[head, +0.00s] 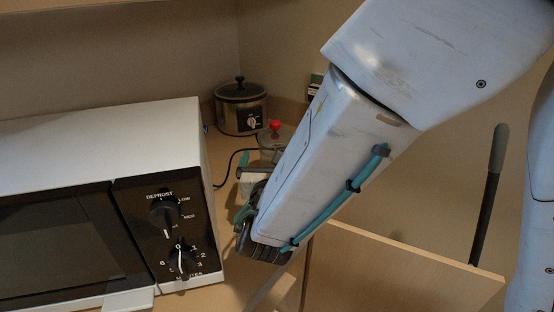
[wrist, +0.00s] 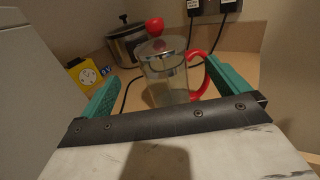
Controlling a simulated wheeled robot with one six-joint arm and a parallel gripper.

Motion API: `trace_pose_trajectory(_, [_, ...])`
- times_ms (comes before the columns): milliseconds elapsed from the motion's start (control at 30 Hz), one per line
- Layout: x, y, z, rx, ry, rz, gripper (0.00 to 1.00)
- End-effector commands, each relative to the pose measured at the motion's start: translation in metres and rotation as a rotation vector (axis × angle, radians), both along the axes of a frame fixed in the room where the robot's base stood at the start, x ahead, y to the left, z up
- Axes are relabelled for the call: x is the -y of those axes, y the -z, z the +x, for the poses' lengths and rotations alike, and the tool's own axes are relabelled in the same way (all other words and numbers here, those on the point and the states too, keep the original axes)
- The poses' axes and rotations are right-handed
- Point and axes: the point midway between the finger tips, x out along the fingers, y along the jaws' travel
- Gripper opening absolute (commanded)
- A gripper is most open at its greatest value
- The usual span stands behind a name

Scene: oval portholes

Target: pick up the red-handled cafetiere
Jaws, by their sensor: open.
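The red-handled cafetiere (wrist: 165,75) stands upright in the middle of the wrist view, with a clear glass body, a metal lid band, a red plunger knob and a red handle on its right. In the head view only its red knob and upper part (head: 274,133) show behind my arm; the rest is hidden. My gripper (wrist: 163,90) is open, its two green fingers to the left and right of the cafetiere in the wrist view. I cannot tell how deep the cafetiere is between them. In the head view my gripper (head: 243,190) is partly hidden by my forearm.
A white microwave (head: 100,150) stands close to the left of my gripper. A slow cooker (head: 240,106) stands behind in the corner, with a black cable on the counter. A yellow box (wrist: 82,74) is at the left, and wall plugs (wrist: 228,8) are behind. A wooden panel (head: 390,275) is at the right.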

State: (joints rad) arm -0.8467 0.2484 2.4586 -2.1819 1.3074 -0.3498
Motion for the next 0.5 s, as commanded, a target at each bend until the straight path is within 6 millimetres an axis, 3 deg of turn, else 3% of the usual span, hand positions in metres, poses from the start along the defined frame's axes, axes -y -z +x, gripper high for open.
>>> trace_pose_trajectory(500, [0.006, -0.004, 0.060, 0.004, -0.001, -0.003, 1.00])
